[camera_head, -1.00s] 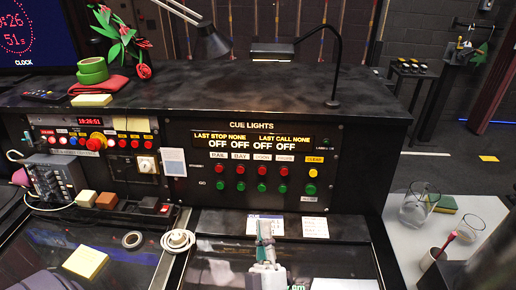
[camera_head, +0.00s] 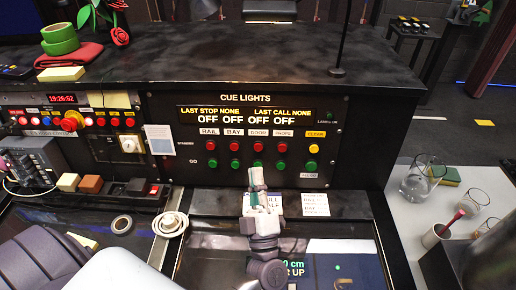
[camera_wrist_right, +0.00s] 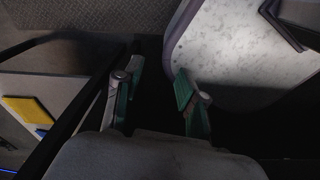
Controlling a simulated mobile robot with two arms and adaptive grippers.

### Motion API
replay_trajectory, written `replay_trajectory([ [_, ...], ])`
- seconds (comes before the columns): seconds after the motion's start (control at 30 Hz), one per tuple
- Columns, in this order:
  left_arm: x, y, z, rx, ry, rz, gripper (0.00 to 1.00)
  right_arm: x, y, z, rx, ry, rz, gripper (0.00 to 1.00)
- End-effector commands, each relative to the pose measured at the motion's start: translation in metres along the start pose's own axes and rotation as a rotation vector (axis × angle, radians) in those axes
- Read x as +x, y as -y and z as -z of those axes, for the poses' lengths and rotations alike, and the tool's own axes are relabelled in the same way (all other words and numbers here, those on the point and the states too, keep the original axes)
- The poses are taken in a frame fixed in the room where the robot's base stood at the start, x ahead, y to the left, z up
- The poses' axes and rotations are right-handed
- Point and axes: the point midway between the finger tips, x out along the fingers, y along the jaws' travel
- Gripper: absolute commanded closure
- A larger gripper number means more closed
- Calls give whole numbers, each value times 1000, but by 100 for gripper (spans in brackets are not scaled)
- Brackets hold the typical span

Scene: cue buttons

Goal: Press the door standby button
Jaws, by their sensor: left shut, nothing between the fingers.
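The cue lights panel (camera_head: 330,150) stands upright on the front of the dark console. Its upper row holds the red standby buttons. The door standby button (camera_head: 257,146) is the red one under the DOOR label (camera_head: 258,133). A green button (camera_head: 256,164) sits below it in the GO row. The display reads OFF for all channels. My left gripper (camera_head: 254,174) is shut and empty, its tips just below the green button in the head view. Whether it touches the panel cannot be told. My right gripper (camera_wrist_right: 155,90) is open and empty in the right wrist view.
A red mushroom button (camera_head: 72,121) and other controls stand left of the panel. A tape roll (camera_head: 122,224) and a round white fixture (camera_head: 170,223) lie on the lower desk. Glasses (camera_head: 418,182) and a cup (camera_head: 435,236) stand on the pale side table at right.

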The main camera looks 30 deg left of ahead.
Motion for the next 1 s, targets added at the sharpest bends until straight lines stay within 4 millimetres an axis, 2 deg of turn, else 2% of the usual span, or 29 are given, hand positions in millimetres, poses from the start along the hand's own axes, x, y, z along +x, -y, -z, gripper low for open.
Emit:
replay_trajectory([
  [0.13,15,13,-12,1,-1,-3,100,9,8,11,4,-18,9,60],
  [0.5,43,32,-32,-1,0,0,100,21,10,2,4,-6,12,60],
  [1.0,48,35,-34,0,0,1,100,22,4,-3,-1,1,4,60],
])
